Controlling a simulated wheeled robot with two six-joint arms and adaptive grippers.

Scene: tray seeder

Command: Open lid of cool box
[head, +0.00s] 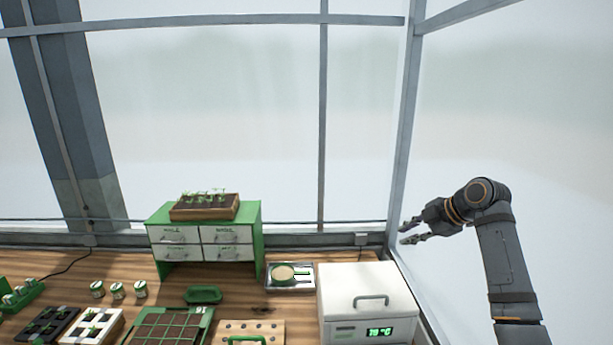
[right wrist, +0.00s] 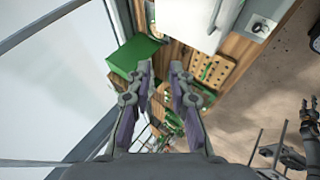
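The cool box (head: 330,325) is white and stands at the right front of the wooden bench. Its white lid (head: 340,288) is down and carries a grey bar handle (head: 371,299). A green digital display is on the front. White surfaces of the box (right wrist: 185,20) show at the top of the right wrist view. My right gripper (head: 403,232) is open and empty, above and behind the box's right side. Its fingers (right wrist: 160,65) show apart in the right wrist view. My left gripper (right wrist: 308,103) is small at that view's right edge, its fingers seemingly apart.
A green drawer cabinet (head: 257,240) with a seedling planter on top stands at the back. A small tray (head: 308,286) with a round dish lies left of the box. Seed trays and cans stand farther left. Window frames rise behind the bench and right of it.

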